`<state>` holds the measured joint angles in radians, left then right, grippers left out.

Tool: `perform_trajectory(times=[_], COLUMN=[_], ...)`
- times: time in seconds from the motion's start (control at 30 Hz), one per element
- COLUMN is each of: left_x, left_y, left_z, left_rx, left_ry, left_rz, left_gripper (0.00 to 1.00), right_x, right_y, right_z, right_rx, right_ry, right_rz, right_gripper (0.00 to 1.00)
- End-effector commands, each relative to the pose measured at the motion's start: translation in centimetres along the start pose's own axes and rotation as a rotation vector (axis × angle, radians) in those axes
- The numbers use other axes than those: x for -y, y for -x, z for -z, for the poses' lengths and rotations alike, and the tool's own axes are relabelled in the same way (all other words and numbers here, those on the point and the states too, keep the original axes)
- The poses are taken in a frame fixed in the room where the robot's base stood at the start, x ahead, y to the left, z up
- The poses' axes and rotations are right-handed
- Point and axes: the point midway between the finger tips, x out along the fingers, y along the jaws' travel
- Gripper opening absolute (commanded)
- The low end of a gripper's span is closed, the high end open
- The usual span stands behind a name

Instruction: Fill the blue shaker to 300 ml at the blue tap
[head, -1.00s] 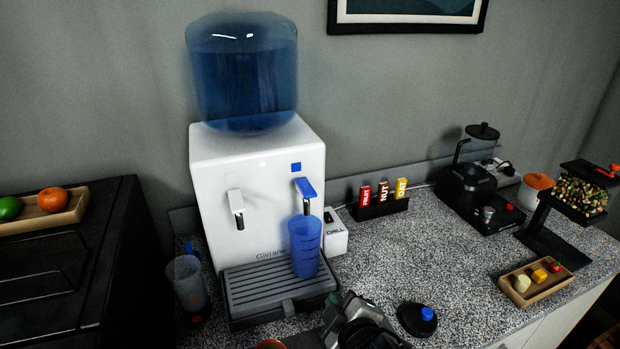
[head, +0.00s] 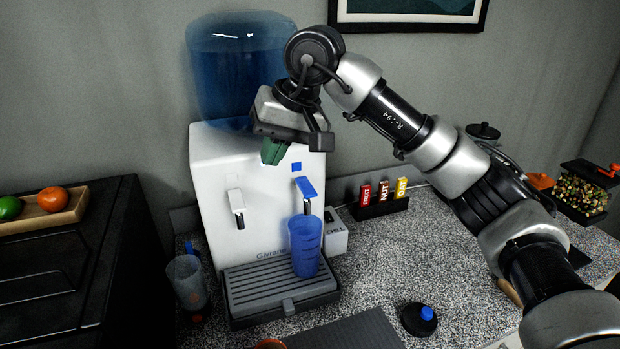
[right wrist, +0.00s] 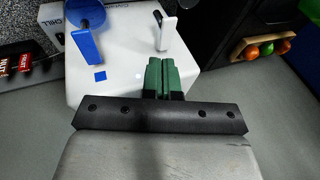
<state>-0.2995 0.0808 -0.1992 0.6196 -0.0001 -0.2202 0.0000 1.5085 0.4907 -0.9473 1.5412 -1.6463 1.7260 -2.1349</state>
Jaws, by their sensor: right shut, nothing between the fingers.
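The blue shaker (head: 305,258) stands upright on the drip tray (head: 245,290) of the white dispenser (head: 225,170), under the blue tap (head: 306,188). Its water level cannot be made out. The blue tap's lever also shows in the right wrist view (right wrist: 87,47), with the shaker (right wrist: 86,12) beyond it. My right gripper (head: 273,152) is in front of the dispenser's upper front edge, above and left of the blue tap. Its green fingers (right wrist: 163,78) are shut and empty, apart from both taps. My left gripper is not in view.
A white tap (head: 236,203) is left of the blue one. A clear cup (head: 187,282) stands left of the dispenser, a black lid with a blue cap (head: 418,319) in front right. A CHILL box (head: 335,240) and a bar rack (head: 382,207) are on the right.

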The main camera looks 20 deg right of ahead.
Motion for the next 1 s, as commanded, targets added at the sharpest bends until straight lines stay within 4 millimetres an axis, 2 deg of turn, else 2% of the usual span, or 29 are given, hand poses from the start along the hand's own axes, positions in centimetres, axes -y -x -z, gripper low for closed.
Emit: perform_trajectory(times=[0.03, 0.1, 0.2, 0.3, 0.6, 0.73, 0.87, 1.0], left_x=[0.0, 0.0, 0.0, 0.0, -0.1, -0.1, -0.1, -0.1], left_y=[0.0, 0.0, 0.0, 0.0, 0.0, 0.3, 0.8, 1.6], left_z=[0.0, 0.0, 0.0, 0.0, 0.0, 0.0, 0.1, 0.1], left_rx=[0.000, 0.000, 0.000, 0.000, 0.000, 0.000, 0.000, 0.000], left_ry=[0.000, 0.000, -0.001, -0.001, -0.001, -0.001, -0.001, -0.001], left_rz=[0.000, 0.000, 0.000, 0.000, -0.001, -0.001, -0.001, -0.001], left_gripper=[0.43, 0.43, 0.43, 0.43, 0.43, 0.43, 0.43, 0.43], right_x=[-1.5, -3.1, -4.5, -5.0, -5.0, -5.3, -6.0, -7.0], right_y=[2.2, 4.5, 6.4, 7.2, 7.1, 6.4, 4.6, 1.9], right_z=[0.8, 1.4, 1.7, 1.8, 1.8, 1.8, 1.9, 2.1], right_rx=[-0.033, -0.051, -0.056, -0.055, -0.054, -0.052, -0.049, -0.047], right_ry=[0.031, 0.059, 0.076, 0.081, 0.082, 0.081, 0.082, 0.082], right_rz=[-0.109, -0.227, -0.327, -0.363, -0.363, -0.363, -0.362, -0.362], right_gripper=[0.00, 0.00, 0.00, 0.00, 0.00, 0.00, 0.00, 0.00])
